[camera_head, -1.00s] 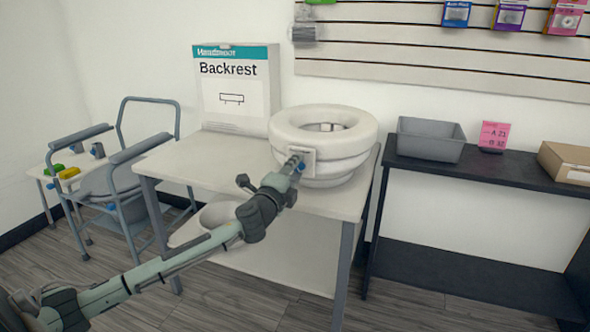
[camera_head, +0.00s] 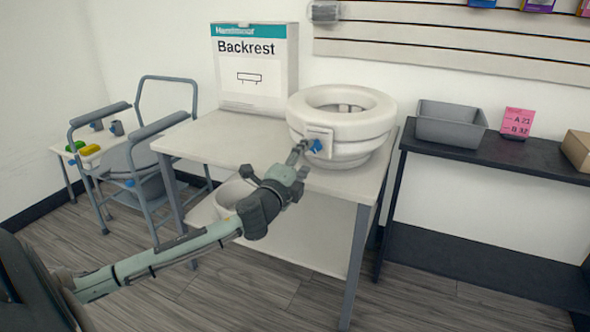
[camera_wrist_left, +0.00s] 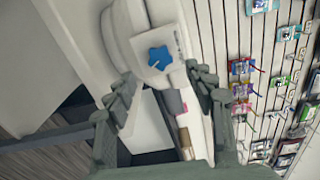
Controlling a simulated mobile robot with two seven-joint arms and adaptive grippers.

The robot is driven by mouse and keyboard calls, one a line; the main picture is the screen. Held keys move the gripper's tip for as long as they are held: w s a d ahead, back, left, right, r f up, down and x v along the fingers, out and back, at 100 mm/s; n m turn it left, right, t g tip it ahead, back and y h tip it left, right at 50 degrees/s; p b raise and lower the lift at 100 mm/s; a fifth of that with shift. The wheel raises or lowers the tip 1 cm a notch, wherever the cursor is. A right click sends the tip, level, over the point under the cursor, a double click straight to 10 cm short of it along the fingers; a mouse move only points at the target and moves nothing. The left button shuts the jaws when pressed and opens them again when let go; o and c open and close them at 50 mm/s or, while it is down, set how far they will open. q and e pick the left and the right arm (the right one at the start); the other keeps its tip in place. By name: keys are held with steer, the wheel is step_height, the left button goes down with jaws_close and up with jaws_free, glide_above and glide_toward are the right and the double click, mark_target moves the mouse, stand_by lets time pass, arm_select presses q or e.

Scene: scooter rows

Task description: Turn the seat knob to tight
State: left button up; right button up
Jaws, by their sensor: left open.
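The blue star-shaped seat knob (camera_head: 317,146) is on a white plate (camera_head: 326,135) on the front of the thick white raised toilet seat (camera_head: 352,120). The seat stands on a pale table. My left gripper (camera_head: 298,150) is just left of the knob in the head view. In the left wrist view the knob (camera_wrist_left: 160,57) shows whole, ahead of and between the open fingers (camera_wrist_left: 162,90), which do not appear to touch it. Small markings on the plate are too blurred to read. My right gripper is not in view.
A Backrest box (camera_head: 255,65) stands at the back of the table (camera_head: 215,140). A dark shelf unit (camera_head: 490,155) with a grey bin (camera_head: 450,128) and pink sign (camera_head: 516,122) is at the right. A commode chair (camera_head: 130,150) stands at the left.

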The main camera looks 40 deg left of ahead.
arm_select(q)
steer(key=v, duration=0.6)
steer(key=shift+s, duration=0.2)
steer(key=shift+d, duration=0.1)
steer(key=s+f+n+g+y, duration=0.1)
steer(key=s+f+n+g, duration=0.3)
steer(key=f, duration=0.8)
steer(key=s+f+n+g, duration=0.4)
steer(key=s+f+n, duration=0.1)
steer(key=f, duration=0.8)
steer(key=s+d+f+n+g+h, duration=0.2)
steer(key=s+d+f+g, duration=0.1)
steer(key=s+d+f, duration=0.3)
steer(key=s+d+f+n+g+h, duration=0.1)
steer(key=s+d+f+n+g, duration=0.2)
steer(key=s+d+f, duration=0.4)
step_height(320, 180, down, 5)
steer(key=s, duration=0.2)
steer(key=shift+s+n+g+h, duration=0.3)
steer(key=shift+s+h, duration=0.1)
steer(key=shift+f, duration=0.1)
